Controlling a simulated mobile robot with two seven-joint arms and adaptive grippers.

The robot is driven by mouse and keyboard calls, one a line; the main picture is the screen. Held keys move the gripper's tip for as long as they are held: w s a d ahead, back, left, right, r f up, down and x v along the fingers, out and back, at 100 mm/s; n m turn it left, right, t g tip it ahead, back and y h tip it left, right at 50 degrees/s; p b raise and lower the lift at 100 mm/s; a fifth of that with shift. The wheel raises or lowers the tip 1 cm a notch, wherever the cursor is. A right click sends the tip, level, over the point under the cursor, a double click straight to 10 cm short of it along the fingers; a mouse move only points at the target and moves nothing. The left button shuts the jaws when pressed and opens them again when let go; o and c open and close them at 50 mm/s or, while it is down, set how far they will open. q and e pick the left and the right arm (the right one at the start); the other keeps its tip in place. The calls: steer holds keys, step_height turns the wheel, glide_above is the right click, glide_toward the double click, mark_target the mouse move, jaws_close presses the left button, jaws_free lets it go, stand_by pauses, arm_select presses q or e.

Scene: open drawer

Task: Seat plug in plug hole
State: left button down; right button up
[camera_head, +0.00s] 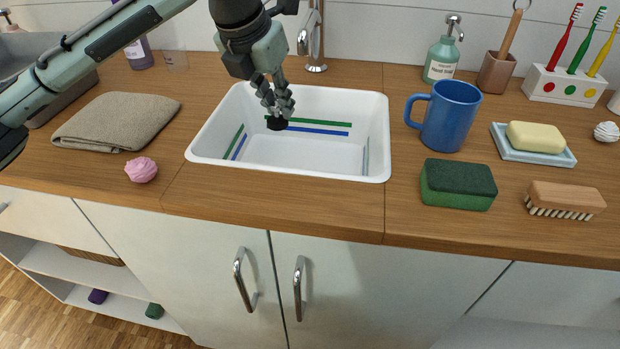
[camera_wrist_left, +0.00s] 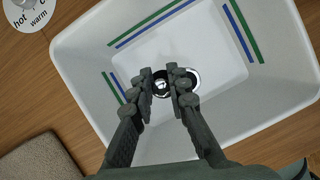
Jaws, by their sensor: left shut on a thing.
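My left gripper (camera_head: 277,100) reaches down over the white sink basin (camera_head: 230,112) and is shut on a black plug (camera_head: 277,124). The plug hangs below the fingertips in the head view. In the left wrist view, my left gripper (camera_wrist_left: 161,82) has the dark plug (camera_wrist_left: 160,90) between its fingertips. The chrome-rimmed plug hole (camera_wrist_left: 195,77) shows behind the fingers and is partly covered by them and the plug. I cannot tell how high the plug is above the hole. My right gripper is not in view.
The basin has blue and green lines on its walls. A blue mug (camera_head: 452,116), green sponge (camera_head: 457,184) and brush (camera_head: 565,198) stand to its right. A folded towel (camera_head: 118,121) and pink puff (camera_head: 141,169) lie to its left. The chrome tap (camera_head: 315,40) stands behind.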

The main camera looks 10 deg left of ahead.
mark_target(275, 128)
arm_select(q)
steer(key=shift+m+h, duration=0.3)
steer(key=shift+m, duration=0.6)
steer(key=s+d+f, duration=0.1)
steer(key=f, duration=0.1)
steer(key=s+d+f, duration=0.1)
steer(key=f, duration=0.1)
steer(key=s+d+f, duration=0.1)
steer(key=f, duration=0.1)
steer(key=shift+d+f, duration=0.2)
steer(key=shift+f, duration=0.1)
steer(key=shift+w+f, duration=0.1)
steer(key=shift+f, duration=2.3)
steer(key=c, duration=1.9)
jaws_free()
steer(key=shift+f, duration=0.1)
steer(key=o, duration=0.4)
steer(key=shift+r, duration=0.5)
steer(key=v, duration=1.1)
steer(key=shift+a+r, duration=0.1)
steer(key=shift+r, duration=0.1)
